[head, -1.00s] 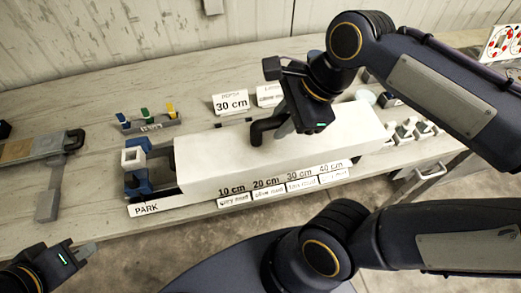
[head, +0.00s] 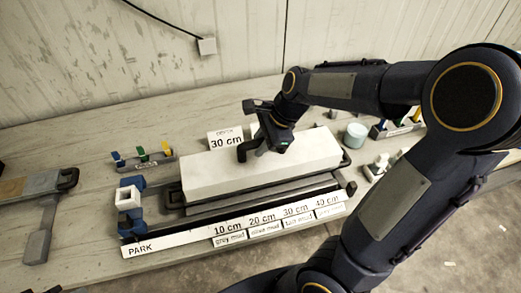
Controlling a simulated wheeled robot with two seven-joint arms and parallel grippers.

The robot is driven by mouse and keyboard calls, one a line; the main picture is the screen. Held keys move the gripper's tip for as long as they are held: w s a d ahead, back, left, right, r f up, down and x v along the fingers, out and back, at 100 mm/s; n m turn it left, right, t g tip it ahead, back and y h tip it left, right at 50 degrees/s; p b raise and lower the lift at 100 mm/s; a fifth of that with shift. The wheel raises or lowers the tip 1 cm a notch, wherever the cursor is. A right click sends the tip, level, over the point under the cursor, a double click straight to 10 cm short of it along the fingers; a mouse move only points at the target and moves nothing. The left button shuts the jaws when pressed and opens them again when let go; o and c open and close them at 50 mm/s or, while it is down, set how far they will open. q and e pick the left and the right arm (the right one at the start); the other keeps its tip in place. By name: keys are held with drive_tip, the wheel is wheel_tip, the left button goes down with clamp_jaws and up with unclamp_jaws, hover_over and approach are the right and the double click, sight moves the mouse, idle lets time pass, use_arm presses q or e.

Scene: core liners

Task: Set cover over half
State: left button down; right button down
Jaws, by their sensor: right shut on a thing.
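The cover (head: 210,173) is a long white block-like lid with a black handle (head: 242,152) on top. My right gripper (head: 259,142) is shut on that handle. The cover lies lengthwise over the back part of a long dark tray (head: 262,203), whose front strip shows uncovered. Whether the cover touches the tray or hangs just above it, I cannot tell. The tray's inside under the cover is hidden. A blue-and-white block (head: 128,198) stands at the tray's left end, by the PARK label (head: 139,247). My left gripper is not clearly in view.
A label strip (head: 205,235) with 10 to 40 cm marks and mud names runs along the front. A 30 cm sign (head: 226,140) stands behind the cover. A rack with coloured clips (head: 144,158) is at the back left, a pale round pot (head: 355,136) at the right.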

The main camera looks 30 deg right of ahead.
wheel_tip(320, 180, down, 2)
drive_tip(key=shift+f, duration=0.25)
drive_tip(key=shift+f+b, duration=0.45)
drive_tip(key=shift+f, duration=0.15)
drive_tip(key=c, duration=1.3)
unclamp_jaws()
drive_tip(key=shift+o, duration=0.2)
drive_tip(key=shift+r, duration=0.1)
